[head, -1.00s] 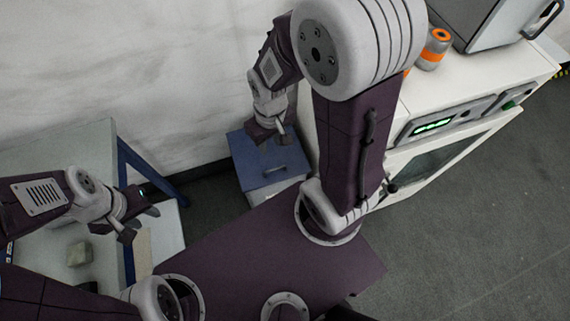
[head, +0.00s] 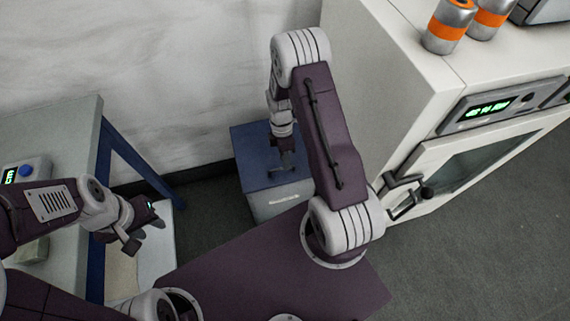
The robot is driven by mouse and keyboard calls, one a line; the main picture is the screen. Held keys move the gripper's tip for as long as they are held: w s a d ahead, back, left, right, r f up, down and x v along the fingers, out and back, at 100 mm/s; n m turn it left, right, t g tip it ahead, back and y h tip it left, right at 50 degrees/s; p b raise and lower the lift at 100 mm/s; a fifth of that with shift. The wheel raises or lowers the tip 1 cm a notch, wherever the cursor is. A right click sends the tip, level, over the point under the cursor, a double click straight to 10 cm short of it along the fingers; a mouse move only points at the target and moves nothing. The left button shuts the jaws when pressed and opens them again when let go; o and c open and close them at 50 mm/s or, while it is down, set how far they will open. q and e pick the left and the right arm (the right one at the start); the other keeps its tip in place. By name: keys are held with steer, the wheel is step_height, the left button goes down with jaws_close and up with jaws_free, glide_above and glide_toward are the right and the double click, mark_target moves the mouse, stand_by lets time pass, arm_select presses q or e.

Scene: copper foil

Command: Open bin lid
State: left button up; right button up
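The bin has a grey body (head: 262,207) and a flat blue lid (head: 250,150). It stands on the floor against the wall in the middle of the head view, and the lid lies closed on it. My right gripper (head: 282,168) points down over the front part of the lid. It hides the spot around the lid's handle; I cannot tell whether it touches it or is shut. My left gripper (head: 144,235) is open and empty at the left, beside the grey table, away from the bin.
A white cabinet (head: 394,80) with a green display stands close to the right of the bin, with orange-banded cans (head: 449,25) on top. A grey table (head: 72,135) with blue legs stands at the left. Grey floor is clear between the table and the bin.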

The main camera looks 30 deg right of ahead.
steer(key=shift+s+f, duration=0.25)
steer(key=shift+f, duration=0.95)
jaws_close()
stand_by(0.5)
